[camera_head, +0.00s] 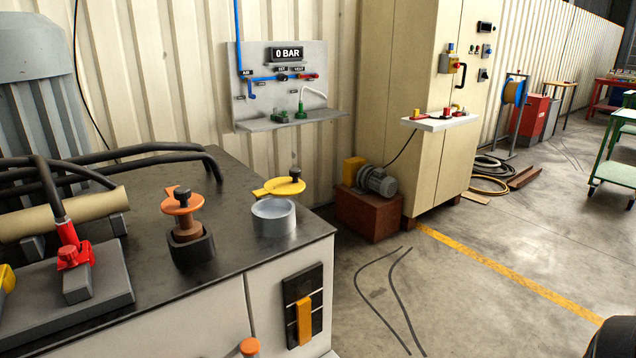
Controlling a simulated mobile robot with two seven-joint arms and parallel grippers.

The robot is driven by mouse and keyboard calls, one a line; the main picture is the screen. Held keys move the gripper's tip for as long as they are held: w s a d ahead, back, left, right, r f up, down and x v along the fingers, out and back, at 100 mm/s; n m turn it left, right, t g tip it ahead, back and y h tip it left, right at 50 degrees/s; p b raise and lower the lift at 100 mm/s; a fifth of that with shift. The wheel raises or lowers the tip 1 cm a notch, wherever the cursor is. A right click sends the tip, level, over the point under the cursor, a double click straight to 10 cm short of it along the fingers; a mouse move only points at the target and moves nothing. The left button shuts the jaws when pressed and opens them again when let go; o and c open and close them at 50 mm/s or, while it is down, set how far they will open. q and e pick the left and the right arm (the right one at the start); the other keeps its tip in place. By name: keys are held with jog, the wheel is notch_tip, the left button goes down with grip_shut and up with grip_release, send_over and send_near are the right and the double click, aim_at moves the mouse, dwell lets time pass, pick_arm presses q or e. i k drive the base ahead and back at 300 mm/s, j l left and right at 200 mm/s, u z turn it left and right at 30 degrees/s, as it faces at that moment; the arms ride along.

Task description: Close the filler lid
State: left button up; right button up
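The yellow filler lid (284,187) with a small dark knob on top is at the right back part of the dark machine top. It sits just behind and above a short round grey filler neck (273,218). The neck's mouth shows uncovered from above, so the lid is open. How the lid joins the neck is hidden.
An orange cap with a dark knob (182,202) stands on a dark fitting left of the neck. A red-handled fitting (69,254) and black hoses (120,157) lie further left. The machine front has an orange handle (304,320). Floor to the right is open.

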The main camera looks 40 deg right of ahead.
aim_at(282, 186)
jog(key=z, duration=1.05)
jog(key=i+l+z, duration=0.2)
jog(key=l, duration=0.15)
jog(key=l+z, duration=0.15)
jog(key=l, duration=0.2)
jog(key=i+l+z, duration=0.2)
jog(key=l, duration=0.15)
jog(key=i+l+z, duration=0.8)
jog(key=i+l, duration=0.15)
jog(key=i+u, duration=0.5)
jog(key=i+l+u, duration=0.3)
jog(key=i+u, duration=0.4)
jog(key=u, duration=0.25)
jog(key=i+u, duration=0.15)
jog(key=u, duration=0.3)
jog(key=i+l+u, duration=0.15)
jog(key=u, duration=0.35)
jog(key=i+l+u, duration=0.1)
jog(key=u, duration=0.3)
jog(key=i+l+u, duration=0.15)
jog(key=u, duration=0.3)
jog(key=i+l+u, duration=0.2)
jog(key=u, duration=0.2)
